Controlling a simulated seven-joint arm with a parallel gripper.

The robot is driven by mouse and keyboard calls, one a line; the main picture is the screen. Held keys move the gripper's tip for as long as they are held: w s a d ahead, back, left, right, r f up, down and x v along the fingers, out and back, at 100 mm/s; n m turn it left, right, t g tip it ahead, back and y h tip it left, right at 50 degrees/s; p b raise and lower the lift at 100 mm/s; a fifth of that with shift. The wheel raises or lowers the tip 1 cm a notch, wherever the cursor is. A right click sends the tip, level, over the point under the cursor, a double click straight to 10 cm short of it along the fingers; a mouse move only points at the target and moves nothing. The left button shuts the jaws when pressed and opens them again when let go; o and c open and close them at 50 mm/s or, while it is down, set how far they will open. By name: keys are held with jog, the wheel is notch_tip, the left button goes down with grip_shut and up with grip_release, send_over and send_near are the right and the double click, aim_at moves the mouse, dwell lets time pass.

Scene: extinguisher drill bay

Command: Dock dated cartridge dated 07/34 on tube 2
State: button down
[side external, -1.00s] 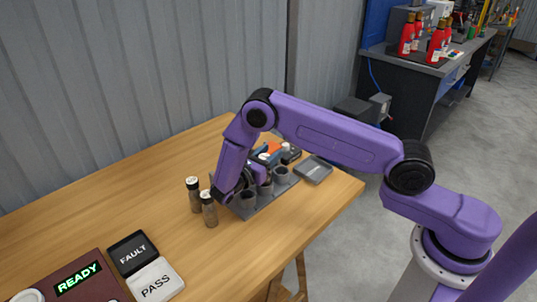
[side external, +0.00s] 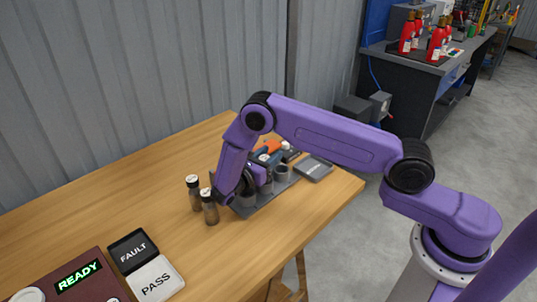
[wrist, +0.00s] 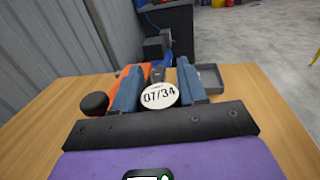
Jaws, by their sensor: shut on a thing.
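My gripper (wrist: 158,92) is shut on the cartridge dated 07/34, whose white round label (wrist: 159,95) faces up between the blue fingers in the wrist view. In the side view its pale top (side external: 264,157) shows above the far side of the grey tube rack (side external: 262,203). The arm and wrist hide part of the rack. One grey tube (side external: 282,173) shows at its right end. Tube numbers cannot be read. I cannot tell which tube the cartridge is over, or whether it touches one.
A grey tray (side external: 314,168) lies to the right. An orange object (wrist: 132,75) is close to the left finger. FAULT (side external: 133,252) and PASS (side external: 156,281) pads lie front left.

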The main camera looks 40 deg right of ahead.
jog(key=c, duration=0.9)
grip_release()
jog(key=s+a, duration=0.1)
jog(key=a, duration=1)
jog(key=shift+s, duration=0.35)
jog(key=shift+s+r, duration=0.1)
jog(key=shift+r, duration=0.3)
jog(key=s+d+r+m+g+y, duration=0.1)
jog(key=s+r+y, duration=0.3)
jog(key=s, duration=0.7)
jog(key=s+d+r+m+y, duration=0.2)
jog(key=s+r+y, duration=0.3)
jog(key=s+y, duration=0.3)
jog(key=s+d+r+m+g+y, duration=0.1)
jog(key=s+r+m+y, duration=0.3)
jog(key=s, duration=1)
jog(key=shift+d+r+g+y, duration=0.15)
jog(key=shift+d+g+y, duration=0.15)
jog(key=shift+d+y, duration=0.7)
